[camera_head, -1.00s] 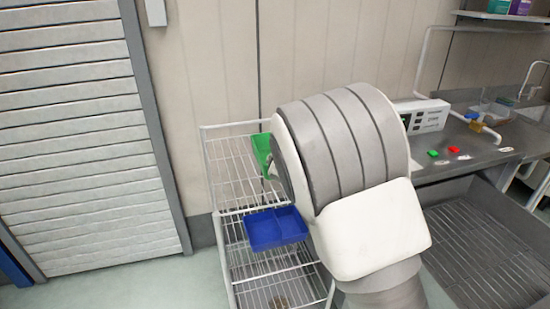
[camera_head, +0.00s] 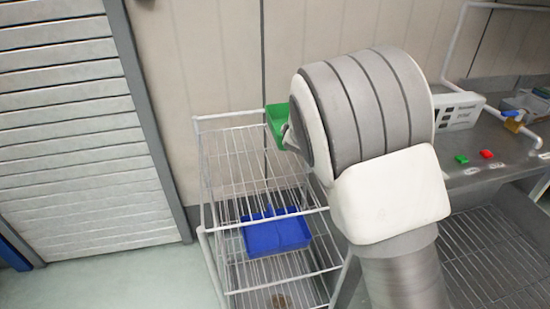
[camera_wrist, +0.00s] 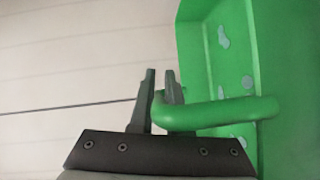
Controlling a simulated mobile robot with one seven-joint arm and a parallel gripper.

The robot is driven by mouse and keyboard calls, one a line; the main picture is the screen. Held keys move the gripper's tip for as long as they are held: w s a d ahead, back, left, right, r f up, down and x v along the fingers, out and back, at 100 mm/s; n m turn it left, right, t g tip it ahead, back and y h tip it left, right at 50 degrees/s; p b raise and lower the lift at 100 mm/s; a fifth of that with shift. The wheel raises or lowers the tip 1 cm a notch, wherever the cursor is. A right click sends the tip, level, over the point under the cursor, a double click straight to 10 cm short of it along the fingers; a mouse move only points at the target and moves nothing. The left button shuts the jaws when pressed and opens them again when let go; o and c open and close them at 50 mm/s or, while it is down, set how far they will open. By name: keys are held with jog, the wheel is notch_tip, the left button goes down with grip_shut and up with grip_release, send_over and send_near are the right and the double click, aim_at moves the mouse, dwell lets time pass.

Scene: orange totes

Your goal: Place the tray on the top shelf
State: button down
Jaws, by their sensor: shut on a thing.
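The green tray (camera_head: 277,124) is at the upper right of the white wire rack in the head view, mostly hidden behind my arm. In the wrist view the tray (camera_wrist: 222,70) fills the right side, tilted up on edge, with pale spots on its inside. My gripper (camera_wrist: 162,88) is shut on the tray's looped green handle. The rack's top shelf (camera_head: 240,165) is an empty wire grid, left of and below the tray. In the head view my fingers are hidden by my arm.
A blue two-part bin (camera_head: 277,236) sits on a lower rack level. A grey slatted shutter (camera_head: 70,130) is at left. A grey counter (camera_head: 485,150) with small red and green blocks and a white box (camera_head: 458,110) is at right.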

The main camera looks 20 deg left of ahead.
aim_at(276, 125)
jog(key=shift+w, duration=0.2)
jog(key=shift+a+f, duration=0.2)
jog(key=shift+a, duration=0.15)
jog(key=s+a+f, duration=0.1)
jog(key=a+f, duration=0.1)
jog(key=a, duration=0.1)
jog(key=s+a+f+p, duration=0.1)
jog(key=s+a+f, duration=0.1)
jog(key=a, duration=0.1)
jog(key=s+a+f, duration=0.2)
jog(key=a, duration=0.1)
jog(key=shift+s+a+f, duration=0.15)
jog(key=shift+a, duration=0.05)
jog(key=shift+s+a+f, duration=0.1)
jog(key=shift+f, duration=2)
jog(key=shift+f, duration=0.2)
jog(key=c, duration=0.9)
grip_release()
